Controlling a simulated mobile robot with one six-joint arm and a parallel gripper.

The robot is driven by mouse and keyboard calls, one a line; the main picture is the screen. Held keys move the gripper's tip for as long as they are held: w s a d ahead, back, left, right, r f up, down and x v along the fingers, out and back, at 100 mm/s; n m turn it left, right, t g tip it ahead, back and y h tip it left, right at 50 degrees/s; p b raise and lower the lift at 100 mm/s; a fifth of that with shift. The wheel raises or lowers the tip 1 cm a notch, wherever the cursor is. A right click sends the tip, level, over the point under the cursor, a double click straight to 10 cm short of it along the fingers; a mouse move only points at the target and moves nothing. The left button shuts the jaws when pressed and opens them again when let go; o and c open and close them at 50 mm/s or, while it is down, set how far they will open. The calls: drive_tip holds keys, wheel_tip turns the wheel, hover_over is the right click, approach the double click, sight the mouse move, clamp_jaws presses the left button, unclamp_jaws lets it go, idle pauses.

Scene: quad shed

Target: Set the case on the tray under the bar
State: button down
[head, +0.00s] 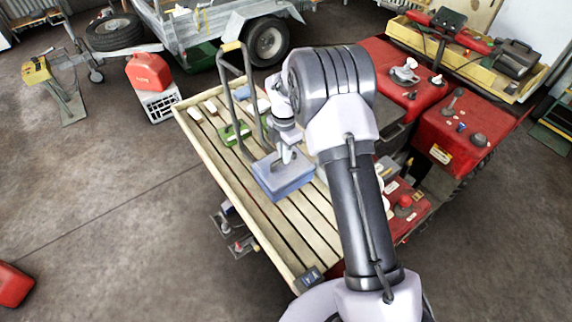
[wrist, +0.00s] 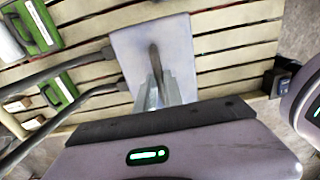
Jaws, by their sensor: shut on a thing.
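The blue-grey case (head: 285,180) is in my gripper (head: 288,153), over the slatted wooden tray (head: 228,172). In the wrist view the case (wrist: 180,40) lies broad face up, and my gripper (wrist: 160,88) is shut on its dark handle. I cannot tell whether the case touches the slats (wrist: 235,48). The bar (head: 221,68) is a tall grey hoop with a yellow top, standing on the tray beyond the case. Its two legs (wrist: 75,62) run left of the case in the wrist view, their ends close to its edge.
Green cases (head: 232,135) and small pale and blue items lie at the tray's far end, around the hoop. Red boxes (head: 455,130) stand to the right of my arm. A red can (head: 148,72) stands left of the tray. Near slats are bare.

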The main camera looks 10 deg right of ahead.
sight(283, 168)
drive_tip(key=shift+f, duration=1.75)
drive_tip(key=c, duration=1.5)
unclamp_jaws()
drive_tip(key=shift+f, duration=0.1)
drive_tip(key=shift+o, duration=0.2)
